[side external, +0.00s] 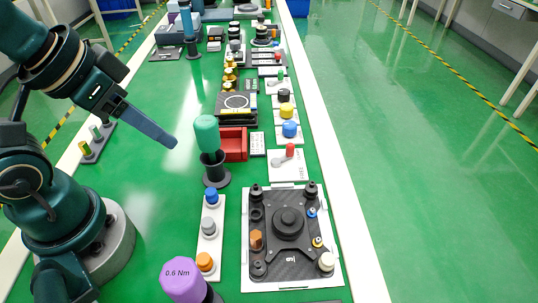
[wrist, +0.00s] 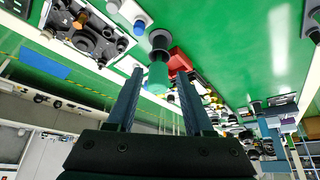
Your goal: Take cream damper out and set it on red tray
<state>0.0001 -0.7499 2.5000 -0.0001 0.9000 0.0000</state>
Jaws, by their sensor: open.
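The cream damper (side external: 327,261) sits at the near right corner of the dark gimbal plate (side external: 286,270), among several black dampers. The red tray (side external: 235,143) lies farther back, behind the green-handled tool, and looks empty where visible. In the wrist view the red tray (wrist: 180,60) shows partly behind the tool. My gripper (side external: 172,142) is in the air left of the red tray, well away from the damper. In the wrist view its two fingers (wrist: 157,75) stand apart with nothing held between them.
A green-handled tool (side external: 206,134) stands upright in a black holder between my gripper and the red tray. A purple tool (side external: 183,281) marked 0.6 Nm stands near the front. A white strip with blue, grey and orange knobs (side external: 210,228) lies left of the plate. Green bench surface at left is mostly clear.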

